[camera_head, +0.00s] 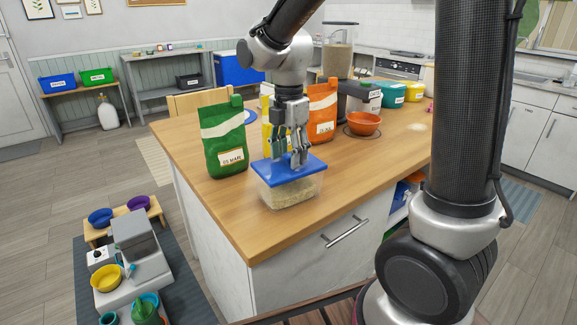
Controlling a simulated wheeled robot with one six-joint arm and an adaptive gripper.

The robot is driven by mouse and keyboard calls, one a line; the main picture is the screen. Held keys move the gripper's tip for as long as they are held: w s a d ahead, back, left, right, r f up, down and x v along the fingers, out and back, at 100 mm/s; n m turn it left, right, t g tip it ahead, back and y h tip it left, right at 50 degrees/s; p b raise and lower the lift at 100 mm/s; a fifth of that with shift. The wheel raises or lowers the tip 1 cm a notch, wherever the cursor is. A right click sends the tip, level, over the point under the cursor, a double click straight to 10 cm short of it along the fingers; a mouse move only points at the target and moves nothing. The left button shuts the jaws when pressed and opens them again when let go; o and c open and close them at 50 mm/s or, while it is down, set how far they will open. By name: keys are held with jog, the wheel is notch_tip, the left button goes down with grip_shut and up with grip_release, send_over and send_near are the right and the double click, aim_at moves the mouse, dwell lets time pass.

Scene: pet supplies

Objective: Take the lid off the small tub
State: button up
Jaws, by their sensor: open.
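The small tub (291,193) is clear and holds pale grain-like contents. It stands near the front edge of the wooden counter. Its blue lid (276,176) sits on top of the tub. My gripper (288,164) points down just over the lid, with its fingers apart. The fingertips overlap the lid in this view, and I cannot tell whether they touch it. Any handle on the lid is hidden behind the fingers.
A green bag (222,140) stands left of my gripper. An orange bag (322,112) and an orange bowl (363,123) are behind it. Bare wooden counter (370,160) lies to the right. A feeder station with a yellow bowl (106,278) is on the floor at left.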

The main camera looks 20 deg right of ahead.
grip_shut()
